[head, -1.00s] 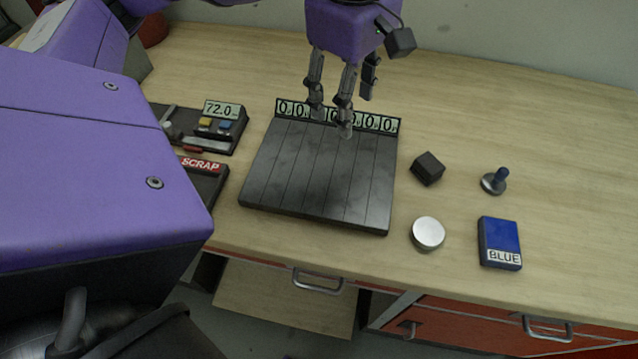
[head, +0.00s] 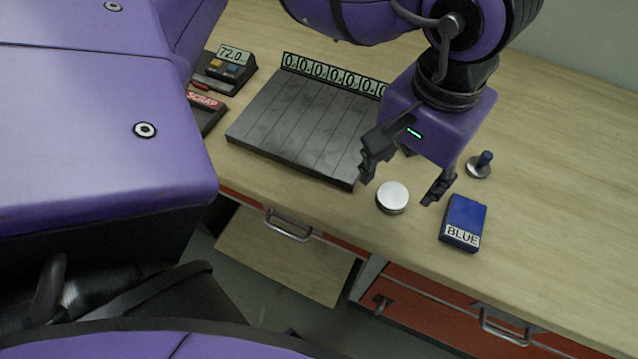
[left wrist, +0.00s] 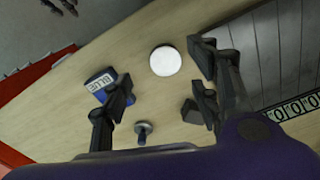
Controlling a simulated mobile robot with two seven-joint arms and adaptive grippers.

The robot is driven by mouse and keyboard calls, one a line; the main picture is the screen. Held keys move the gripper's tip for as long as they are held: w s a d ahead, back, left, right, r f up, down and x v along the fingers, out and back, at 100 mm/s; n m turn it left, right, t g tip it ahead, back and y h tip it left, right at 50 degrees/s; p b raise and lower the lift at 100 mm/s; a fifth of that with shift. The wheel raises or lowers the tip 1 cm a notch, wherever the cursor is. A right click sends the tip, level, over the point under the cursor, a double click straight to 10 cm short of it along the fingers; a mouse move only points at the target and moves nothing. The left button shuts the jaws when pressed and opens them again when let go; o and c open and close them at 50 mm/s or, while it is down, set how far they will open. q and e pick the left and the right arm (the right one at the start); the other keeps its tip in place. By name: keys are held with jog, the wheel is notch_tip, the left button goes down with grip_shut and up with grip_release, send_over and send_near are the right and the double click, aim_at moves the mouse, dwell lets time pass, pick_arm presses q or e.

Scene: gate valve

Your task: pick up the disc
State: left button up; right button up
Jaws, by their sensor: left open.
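The disc (head: 392,197) is a round, pale silver-white puck lying flat on the bench, between the dark grooved plate and the blue box. It also shows in the left wrist view (left wrist: 165,61), near the top centre. My left gripper (head: 404,187) is open and empty above the bench, with a finger to either side of the disc in the head view. In the left wrist view its fingers (left wrist: 163,83) are spread wide, and the disc appears between and just beyond their tips. I cannot see it touching the disc. My right gripper is not in view.
A blue box (head: 464,223) labelled BLUE stands right of the disc. A small knobbed piece (head: 480,165) is behind it. The grooved plate (head: 297,127) with a number strip lies left. A scale (head: 224,72) and a SCRAP tray (head: 208,112) are farther left. The bench's front edge is close.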

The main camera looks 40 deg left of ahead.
aim_at(395, 197)
pick_arm(q)
jog(key=f, duration=0.7)
jog(key=shift+w+a+f+p, duration=0.15)
jog(key=shift+w+p, duration=0.2)
jog(key=shift+w, duration=0.15)
grip_shut()
